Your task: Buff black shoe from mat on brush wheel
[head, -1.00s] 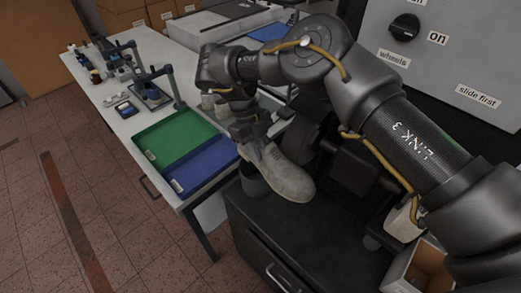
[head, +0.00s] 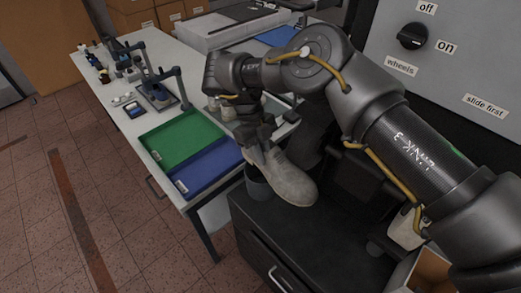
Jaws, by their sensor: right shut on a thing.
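A grey-beige shoe (head: 289,182) hangs toe-down and tilted in the head view, above the dark cabinet top. No clearly black shoe can be made out. My right gripper (head: 258,142) is shut on the shoe near its opening. My right arm comes in from the right and covers much of the machine. Dark rounded parts (head: 312,138) show behind the shoe; whether they are the brush wheel I cannot tell. A black knob (head: 412,37) labelled for the wheels sits on the grey panel. My left gripper is out of view.
A green tray (head: 181,138) and a blue tray (head: 207,168) lie on the white table's near edge. Several small items and stands are farther back. A dark cup (head: 257,184) stands just left of the shoe. An open box (head: 424,270) is at lower right.

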